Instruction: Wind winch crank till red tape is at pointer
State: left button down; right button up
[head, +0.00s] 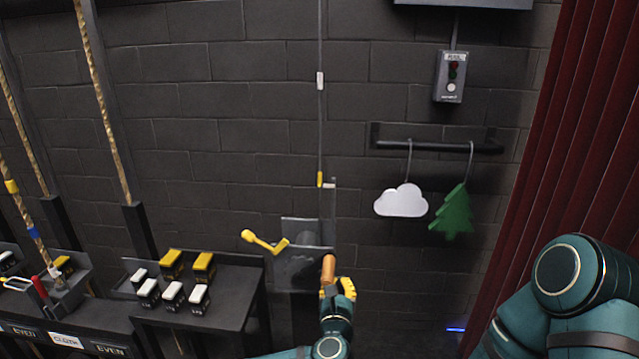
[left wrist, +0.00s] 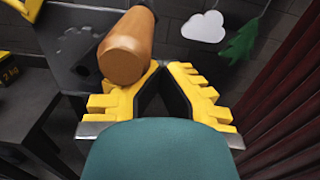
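The winch (head: 302,262) is a grey unit low on the wall. Its orange-brown crank grip (head: 328,268) stands just above my left gripper (head: 338,290). In the left wrist view the grip (left wrist: 125,48) lies at upper left, close to the left fingertip. It is not between the fingers, and contact is unclear. My left gripper's yellow fingers (left wrist: 166,66) draw together to a very narrow gap, seemingly shut and empty. A thin vertical line carries white tape (head: 320,80) and yellow tape (head: 320,180). A small pale pointer (head: 329,185) sits beside the yellow tape. I see no red tape on this line.
A yellow crank-shaped lever (head: 264,242) sticks out left of the winch. Yellow and white weights (head: 172,292) stand on a dark table at left. A white cloud (head: 401,201) and green tree (head: 454,213) hang at right, below a button box (head: 450,77). A red curtain (head: 575,130) closes the right side.

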pick_arm(q)
jog(key=a+r+p, duration=0.5)
jog(key=a+r, duration=0.1)
jog(key=a, duration=0.1)
jog(key=shift+a+r, duration=0.15)
jog(key=shift+r, duration=0.1)
jog(key=shift+w, duration=0.1)
jog(key=a+f+b, duration=0.2)
jog(key=a, duration=0.8)
jog(key=shift+w, duration=0.2)
jog(key=shift+f, duration=0.1)
